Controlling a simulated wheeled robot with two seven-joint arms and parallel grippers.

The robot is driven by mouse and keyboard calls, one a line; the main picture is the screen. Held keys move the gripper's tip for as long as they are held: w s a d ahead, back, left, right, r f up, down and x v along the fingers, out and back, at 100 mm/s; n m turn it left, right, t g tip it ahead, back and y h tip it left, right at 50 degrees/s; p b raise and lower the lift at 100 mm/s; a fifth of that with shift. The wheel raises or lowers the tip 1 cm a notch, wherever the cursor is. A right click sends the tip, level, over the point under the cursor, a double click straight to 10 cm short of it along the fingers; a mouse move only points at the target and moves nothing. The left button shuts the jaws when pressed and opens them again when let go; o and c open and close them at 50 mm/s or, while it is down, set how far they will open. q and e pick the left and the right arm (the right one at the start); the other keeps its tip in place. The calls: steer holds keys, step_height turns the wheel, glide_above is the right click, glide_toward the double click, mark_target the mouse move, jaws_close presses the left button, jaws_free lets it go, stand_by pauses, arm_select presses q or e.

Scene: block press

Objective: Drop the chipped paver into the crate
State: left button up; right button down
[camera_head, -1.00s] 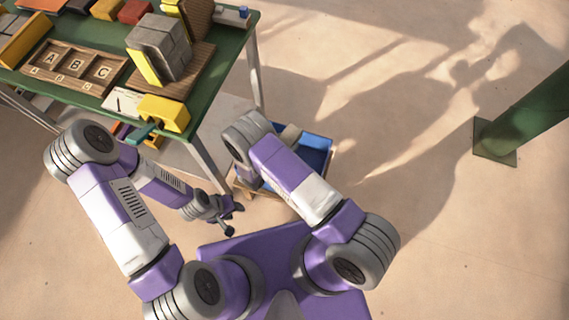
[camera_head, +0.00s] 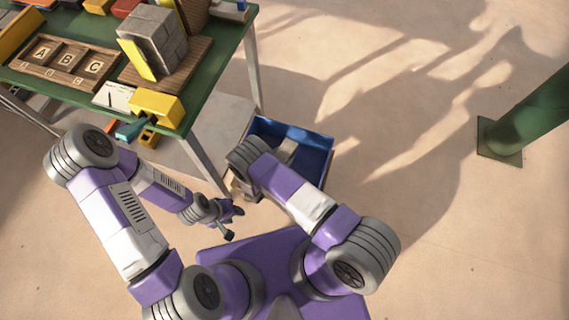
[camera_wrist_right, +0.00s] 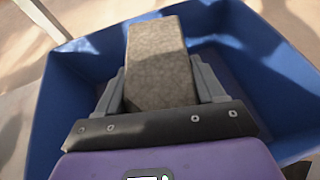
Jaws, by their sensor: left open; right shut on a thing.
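My right gripper (camera_wrist_right: 160,80) is shut on a grey-brown speckled paver (camera_wrist_right: 160,55), one finger on each side. The paver is over the blue crate (camera_wrist_right: 285,75), whose walls surround it in the right wrist view. I cannot make out a chip on the face that shows. In the head view the blue crate (camera_head: 318,147) stands beside the table, partly covered by my right arm, and a grey bit of the paver (camera_head: 287,150) shows inside its outline. My left gripper (camera_head: 234,222) is open and empty, low and left of the crate.
The green table (camera_head: 222,75) holds a stack of grey blocks (camera_head: 160,42) on a wooden board, a lettered tray (camera_head: 65,60) and a yellow block (camera_head: 157,106). A green post (camera_head: 530,115) stands at right. The floor between is clear.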

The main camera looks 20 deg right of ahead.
steer(key=shift+f, duration=0.4)
steer(key=shift+c, duration=1.4)
jaws_free()
steer(key=shift+o, duration=1.1)
step_height(320, 180, up, 10)
steer(key=p, duration=0.4)
